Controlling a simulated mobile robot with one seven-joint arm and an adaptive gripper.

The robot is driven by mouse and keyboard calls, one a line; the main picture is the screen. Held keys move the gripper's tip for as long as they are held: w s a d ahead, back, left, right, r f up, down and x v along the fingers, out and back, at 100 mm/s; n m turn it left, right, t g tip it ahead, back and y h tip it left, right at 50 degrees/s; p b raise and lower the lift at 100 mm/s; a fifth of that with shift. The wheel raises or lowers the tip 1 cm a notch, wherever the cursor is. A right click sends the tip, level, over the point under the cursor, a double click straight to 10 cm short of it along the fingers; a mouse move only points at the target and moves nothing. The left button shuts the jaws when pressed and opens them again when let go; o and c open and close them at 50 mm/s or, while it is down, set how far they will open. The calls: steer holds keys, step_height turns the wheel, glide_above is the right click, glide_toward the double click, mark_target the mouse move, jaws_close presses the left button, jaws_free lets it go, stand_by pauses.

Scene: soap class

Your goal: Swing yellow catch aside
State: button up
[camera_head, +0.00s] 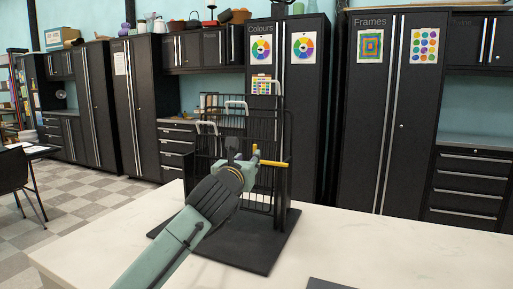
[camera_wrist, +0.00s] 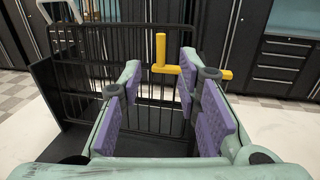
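The yellow catch (camera_wrist: 160,50) is an L-shaped bar on the front of a black wire rack (camera_wrist: 110,60). In the wrist view its upright part shows between my fingertips, and its level arm runs right, partly hidden by my right finger. In the head view the catch (camera_head: 272,163) sticks out to the right of my gripper (camera_head: 243,160). My gripper (camera_wrist: 158,76) is open, with purple pads on both fingers and nothing held between them. I cannot tell whether a finger touches the catch.
The rack stands on a black base (camera_head: 250,255) on a pale worktop (camera_head: 380,250). White handles (camera_head: 236,105) show at the rack's top. The worktop right of the base is mostly clear, with a dark flat item (camera_head: 328,284) at the front edge. Dark cabinets (camera_head: 375,120) stand behind.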

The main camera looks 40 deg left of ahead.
mark_target(254, 150)
steer(key=p+x, duration=0.3)
steer(key=x, duration=0.5)
steer(key=shift+w+r, duration=0.1)
steer(key=shift+w, duration=0.2)
steer(key=shift+w+a, duration=0.25)
steer(key=shift+w, duration=0.1)
jaws_close()
